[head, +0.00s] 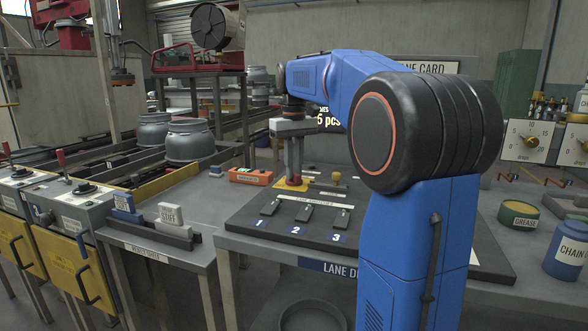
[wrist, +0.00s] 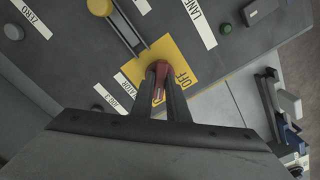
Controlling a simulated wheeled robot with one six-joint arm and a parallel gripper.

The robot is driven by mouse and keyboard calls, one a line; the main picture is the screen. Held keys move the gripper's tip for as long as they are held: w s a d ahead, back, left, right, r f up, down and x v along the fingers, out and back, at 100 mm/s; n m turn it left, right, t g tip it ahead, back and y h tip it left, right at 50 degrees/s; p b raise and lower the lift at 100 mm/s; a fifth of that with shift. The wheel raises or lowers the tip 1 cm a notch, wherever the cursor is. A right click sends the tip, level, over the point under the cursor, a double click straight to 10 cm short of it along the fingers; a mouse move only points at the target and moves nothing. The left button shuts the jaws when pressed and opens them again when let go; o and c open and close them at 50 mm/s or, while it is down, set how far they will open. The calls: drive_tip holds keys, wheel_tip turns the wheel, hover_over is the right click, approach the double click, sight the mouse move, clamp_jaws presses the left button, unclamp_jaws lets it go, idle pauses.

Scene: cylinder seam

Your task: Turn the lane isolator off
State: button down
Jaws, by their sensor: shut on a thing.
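The lane isolator's red handle (wrist: 160,72) stands on a yellow plate (wrist: 188,52) on the dark lane panel (head: 241,222). The word OFF is printed on the plate, to the right of the handle in the wrist view. My gripper (wrist: 160,82) is shut on the red handle, with a finger on each side. In the head view my gripper (head: 293,180) reaches down onto the yellow plate (head: 283,186) at the panel's back left, and its fingers hide the handle. The fingers cover part of the plate's lettering in the wrist view.
A yellow-knobbed slider (head: 337,178) is close to the right of my gripper. Several black switches, numbered 1 to 3, line the panel's front (head: 303,212). An orange box (head: 250,177) stands to the left. My arm hides part of the panel's right side.

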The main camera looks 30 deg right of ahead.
drive_tip(key=n, duration=0.8)
drive_tip(key=shift+n, duration=0.4)
drive_tip(key=n, duration=0.4)
drive_tip(key=shift+n, duration=2.3)
drive_tip(key=c, duration=1.7)
unclamp_jaws()
